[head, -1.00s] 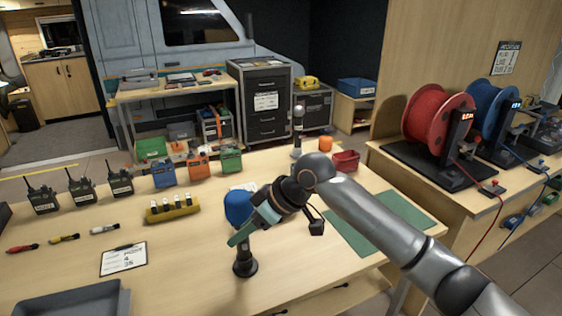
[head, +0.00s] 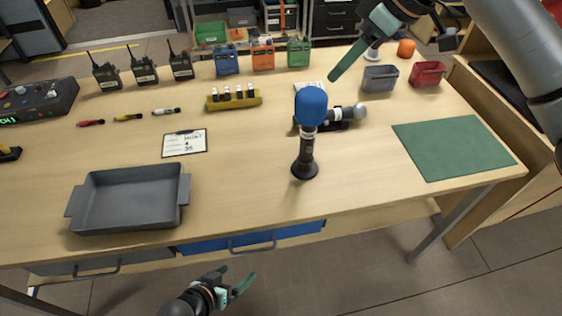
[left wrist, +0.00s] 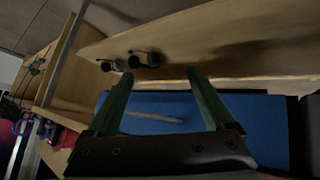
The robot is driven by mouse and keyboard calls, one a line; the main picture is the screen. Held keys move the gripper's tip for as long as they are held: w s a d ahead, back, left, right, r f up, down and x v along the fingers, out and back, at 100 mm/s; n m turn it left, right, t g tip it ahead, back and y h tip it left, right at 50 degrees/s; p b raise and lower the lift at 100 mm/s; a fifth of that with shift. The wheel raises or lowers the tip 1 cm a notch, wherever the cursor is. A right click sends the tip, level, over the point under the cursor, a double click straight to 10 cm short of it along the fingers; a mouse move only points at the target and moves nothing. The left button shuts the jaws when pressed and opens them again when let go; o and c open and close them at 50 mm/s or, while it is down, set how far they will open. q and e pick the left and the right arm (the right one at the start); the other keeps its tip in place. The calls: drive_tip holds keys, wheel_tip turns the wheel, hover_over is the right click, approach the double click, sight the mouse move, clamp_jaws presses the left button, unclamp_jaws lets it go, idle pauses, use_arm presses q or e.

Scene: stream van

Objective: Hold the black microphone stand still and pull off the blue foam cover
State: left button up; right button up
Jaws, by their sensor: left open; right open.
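The black microphone stand (head: 304,158) stands upright on its round base on the wooden table. The blue foam cover (head: 311,106) sits on its top. My right gripper (head: 334,77) is open and empty, up and to the right of the cover in the head view, apart from it. My left gripper (head: 239,273) is open and empty in front of the table's front edge, low in the picture. In the left wrist view its two fingers (left wrist: 157,80) are spread before a blue drawer front (left wrist: 255,125). Neither gripper touches the stand or cover.
A silver-headed microphone (head: 357,112) lies close behind the stand. A grey tray (head: 130,229) is at the front left, a clipboard (head: 184,153) behind it, and a green mat (head: 452,147) on the right. Grey (head: 380,78) and red (head: 428,73) bins stand behind. Bare table surrounds the stand's base.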

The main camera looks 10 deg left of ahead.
sight(302, 161)
use_arm(q)
drive_tip(key=w+d+r+m+g+h, duration=0.1)
drive_tip(key=w+d+r+g+h, duration=0.1)
drive_tip(key=d+r+g+h, duration=0.3)
drive_tip(key=w+d+r+m+g+h, duration=0.1)
drive_tip(key=w+d+r+h, duration=0.1)
drive_tip(key=d+r, duration=0.5)
drive_tip(key=w+r+t, duration=0.1)
drive_tip(key=w, duration=0.2)
drive_tip(key=w+a+r+m+t, duration=0.1)
drive_tip(key=w+r+t, duration=0.1)
drive_tip(key=w, duration=0.1)
drive_tip(key=w+r+m+t+y, duration=0.1)
drive_tip(key=w+t, duration=0.1)
drive_tip(key=w, duration=0.1)
drive_tip(key=shift+a+r, duration=0.15)
drive_tip(key=w+t, duration=0.1)
drive_tip(key=w+a+r+t+y, duration=0.1)
drive_tip(key=w+r+m+t, duration=0.1)
drive_tip(key=shift+a+y, duration=0.4)
drive_tip(key=shift+w+a+r+t, duration=0.3)
drive_tip(key=shift+r+t, duration=0.1)
drive_tip(key=shift+t, duration=0.1)
drive_tip(key=shift+w+d, duration=0.1)
drive_tip(key=shift+w, duration=0.1)
drive_tip(key=x, duration=1.2)
drive_tip(key=shift+w, duration=0.15)
